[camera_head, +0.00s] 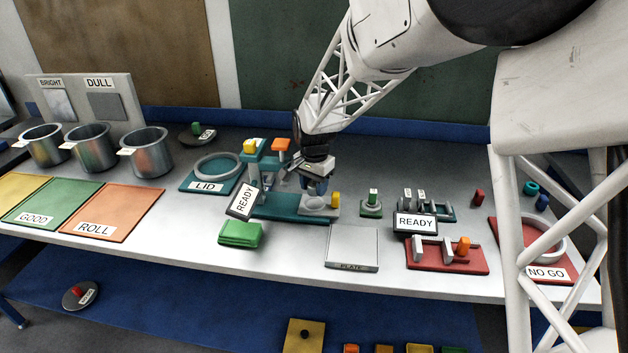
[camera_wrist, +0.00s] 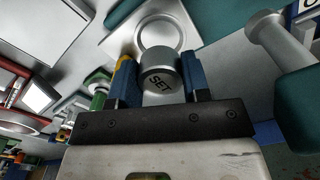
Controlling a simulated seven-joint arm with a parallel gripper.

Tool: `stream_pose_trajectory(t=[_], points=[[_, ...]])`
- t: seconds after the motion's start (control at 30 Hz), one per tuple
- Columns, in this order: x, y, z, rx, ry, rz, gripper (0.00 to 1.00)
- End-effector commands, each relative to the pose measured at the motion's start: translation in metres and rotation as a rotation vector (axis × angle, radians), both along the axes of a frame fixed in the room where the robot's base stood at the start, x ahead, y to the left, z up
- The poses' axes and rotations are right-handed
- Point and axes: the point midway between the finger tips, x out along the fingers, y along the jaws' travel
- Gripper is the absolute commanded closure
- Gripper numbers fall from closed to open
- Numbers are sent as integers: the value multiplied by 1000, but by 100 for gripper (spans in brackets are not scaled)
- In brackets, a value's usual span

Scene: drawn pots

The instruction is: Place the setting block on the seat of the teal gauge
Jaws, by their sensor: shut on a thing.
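My gripper (camera_head: 316,186) is shut on the setting block, a grey cylinder marked SET. In the wrist view the block (camera_wrist: 160,78) is between the two blue fingers, label facing the camera. The teal gauge (camera_head: 285,209) stands mid-table with a READY sign at its left. Its seat (camera_head: 318,208) is a pale round ring on a light plate, directly below my fingers in the head view. In the wrist view the seat's ring (camera_wrist: 161,32) shows just beyond the block, which covers part of it. I cannot tell whether the block touches the seat.
A yellow peg (camera_head: 336,200) stands close to the right of the seat. The gauge's column carries yellow and orange knobs (camera_head: 281,145). A red gauge (camera_head: 446,257) and a grey plate (camera_head: 352,246) lie to the right. A green cloth-like stack (camera_head: 240,234) lies in front.

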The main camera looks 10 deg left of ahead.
Motion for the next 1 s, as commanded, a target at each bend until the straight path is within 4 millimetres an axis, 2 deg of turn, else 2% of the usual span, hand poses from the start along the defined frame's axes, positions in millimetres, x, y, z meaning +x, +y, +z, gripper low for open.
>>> stream_pose_trajectory(t=[0.43, 1.0], points=[[0, 0, -26, 0, 1, 0, 82], [0, 0, -30, 0, 0, 0, 82]])
